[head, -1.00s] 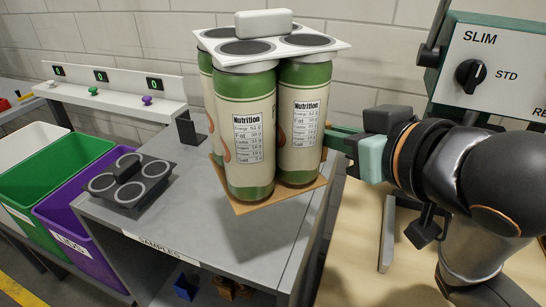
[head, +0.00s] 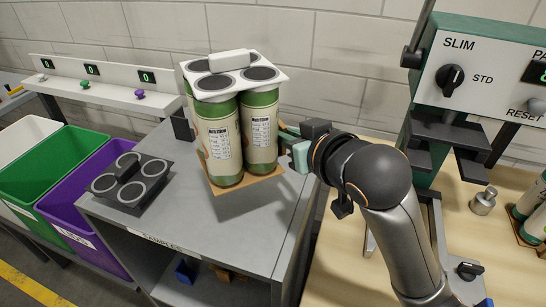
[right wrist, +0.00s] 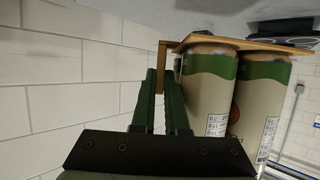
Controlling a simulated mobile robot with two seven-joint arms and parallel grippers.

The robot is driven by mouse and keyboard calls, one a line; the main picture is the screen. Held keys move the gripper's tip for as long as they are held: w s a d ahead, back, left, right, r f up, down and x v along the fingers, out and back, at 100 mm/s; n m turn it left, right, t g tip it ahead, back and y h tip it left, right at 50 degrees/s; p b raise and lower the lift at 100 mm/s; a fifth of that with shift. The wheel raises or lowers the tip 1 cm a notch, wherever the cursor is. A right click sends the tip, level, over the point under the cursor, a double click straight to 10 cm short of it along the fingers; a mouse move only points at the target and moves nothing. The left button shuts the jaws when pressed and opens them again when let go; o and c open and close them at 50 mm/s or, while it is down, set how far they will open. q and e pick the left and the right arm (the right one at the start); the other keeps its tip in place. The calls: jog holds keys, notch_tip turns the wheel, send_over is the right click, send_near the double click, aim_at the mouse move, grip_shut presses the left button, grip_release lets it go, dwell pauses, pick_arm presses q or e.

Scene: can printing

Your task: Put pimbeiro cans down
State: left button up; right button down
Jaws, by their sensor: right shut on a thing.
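A pack of green and cream pimbeiro cans (head: 218,145) stands on a brown tray (head: 262,188) above the grey samples table (head: 240,235). A white holder (head: 205,82) with dark discs covers their tops. A shadow shows below the tray, and a small gap seems to remain. My right gripper (head: 288,138) comes from the right and is shut on the tray's upright brown tab. The right wrist view shows the fingers (right wrist: 166,98) at this tab (right wrist: 162,58), beside the cans (right wrist: 238,95). The cans hide part of the grip in the head view. My left gripper is out of view.
A dark rack with round lids (head: 130,182) lies on the table's left part. White, green (head: 48,165) and purple (head: 92,195) bins stand left of it. A machine (head: 480,75) and more cans (head: 530,205) are at the right. The table's front is clear.

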jog(key=w+f, duration=0.1)
jog(key=w+a+f, duration=0.1)
jog(key=f, duration=0.1)
jog(key=w+a+f, duration=0.1)
jog(key=f, duration=0.1)
jog(key=shift+w+b, duration=0.15)
jog(key=shift+b, duration=0.15)
jog(key=f, duration=0.2)
jog(key=shift+w+f, duration=0.2)
jog(key=shift+f, duration=0.5)
jog(key=shift+f, duration=0.2)
jog(key=c, duration=0.9)
grip_release()
jog(key=shift+c, duration=0.2)
jog(key=shift+r, duration=0.1)
